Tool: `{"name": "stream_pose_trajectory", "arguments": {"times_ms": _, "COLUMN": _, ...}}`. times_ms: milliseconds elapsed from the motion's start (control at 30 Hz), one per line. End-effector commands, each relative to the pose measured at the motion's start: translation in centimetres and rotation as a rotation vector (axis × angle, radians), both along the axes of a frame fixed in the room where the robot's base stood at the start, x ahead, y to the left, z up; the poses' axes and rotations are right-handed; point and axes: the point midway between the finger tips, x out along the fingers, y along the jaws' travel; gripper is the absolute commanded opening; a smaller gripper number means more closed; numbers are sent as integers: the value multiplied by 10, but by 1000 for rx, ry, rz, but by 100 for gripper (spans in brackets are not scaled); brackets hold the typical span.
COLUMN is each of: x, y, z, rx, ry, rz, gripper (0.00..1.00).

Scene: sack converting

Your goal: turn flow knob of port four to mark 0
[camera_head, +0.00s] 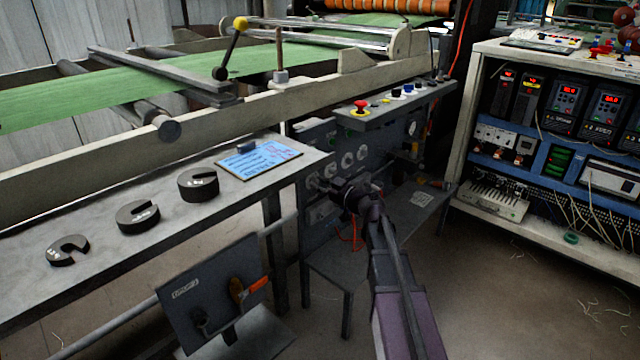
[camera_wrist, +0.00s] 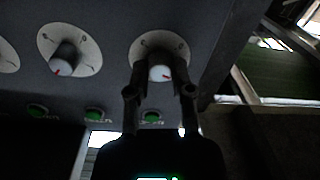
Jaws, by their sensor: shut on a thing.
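In the wrist view my gripper (camera_wrist: 160,62) has its two fingers on either side of a white flow knob (camera_wrist: 160,73) and is shut on it. The knob sits on a round pale dial (camera_wrist: 160,42), the rightmost one visible there. A red mark shows at the knob's lower edge; the fingers cover part of the dial's scale, and I cannot read the port's number. A neighbouring knob (camera_wrist: 63,63) on its own dial is to the left. In the head view my gripper (camera_head: 334,187) is at the grey panel (camera_head: 330,135), and the held knob is hidden.
Green round lights (camera_wrist: 94,114) sit below the dials. A red emergency button (camera_head: 360,106) is on the ledge above the panel. A bench with dark slotted weights (camera_head: 138,216) and a blue-white sheet (camera_head: 258,158) is left.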

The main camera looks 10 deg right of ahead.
Motion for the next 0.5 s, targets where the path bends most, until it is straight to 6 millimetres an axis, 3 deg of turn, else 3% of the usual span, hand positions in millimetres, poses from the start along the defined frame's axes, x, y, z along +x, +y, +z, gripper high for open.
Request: {"name": "stream_pose_trajectory", "arguments": {"times_ms": 500, "x": 2, "y": -1, "z": 1, "rx": -396, "ry": -289, "rz": -4, "gripper": 0}}
